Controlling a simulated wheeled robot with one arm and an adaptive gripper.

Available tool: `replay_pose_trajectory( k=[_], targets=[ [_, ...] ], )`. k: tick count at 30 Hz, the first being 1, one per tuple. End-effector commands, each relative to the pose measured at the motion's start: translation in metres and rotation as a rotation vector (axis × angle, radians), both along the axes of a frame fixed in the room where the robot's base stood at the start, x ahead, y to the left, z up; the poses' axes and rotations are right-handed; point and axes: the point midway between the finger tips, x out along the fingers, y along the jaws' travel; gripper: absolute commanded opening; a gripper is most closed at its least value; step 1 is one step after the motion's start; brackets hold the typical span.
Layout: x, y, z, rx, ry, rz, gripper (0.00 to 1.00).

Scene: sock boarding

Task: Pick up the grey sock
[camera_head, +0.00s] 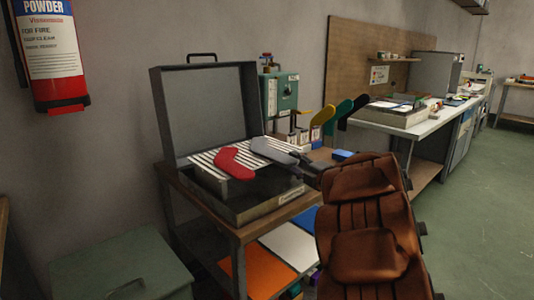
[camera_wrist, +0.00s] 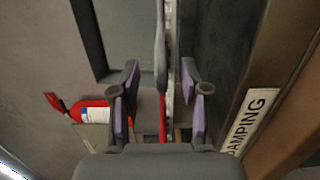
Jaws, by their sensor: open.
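The grey sock (camera_head: 274,151) lies flat on a white slatted rack (camera_head: 205,164) in an open metal case, to the right of a red sock (camera_head: 234,163). My gripper (camera_head: 300,161) is at the grey sock's right end. In the wrist view the grey sock (camera_wrist: 160,48) shows as a thin upright strip between the fingers of my open gripper (camera_wrist: 160,85), with a gap on each side. The red sock (camera_wrist: 162,118) shows as a narrow strip lower down. My gripper partly hides the sock's near end in the head view.
The case's raised lid (camera_head: 212,112) stands behind the rack. Yellow (camera_head: 323,116), green and black foot-shaped boards stand to the right, near a green machine (camera_head: 281,95). A label reading "DAMPING" (camera_wrist: 253,122) is on the case's side. Coloured sheets lie on the lower shelf.

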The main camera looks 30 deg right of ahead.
Motion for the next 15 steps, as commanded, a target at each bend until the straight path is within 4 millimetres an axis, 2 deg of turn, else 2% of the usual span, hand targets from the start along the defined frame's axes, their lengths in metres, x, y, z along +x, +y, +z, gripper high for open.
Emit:
replay_pose_trajectory(
  k=[10, 15],
  targets=[
    [0.040, 0.008, -0.003, 0.000, -0.001, 0.005, 0.45],
    [0.050, 0.009, -0.002, 0.001, 0.000, 0.001, 0.45]
  ],
)
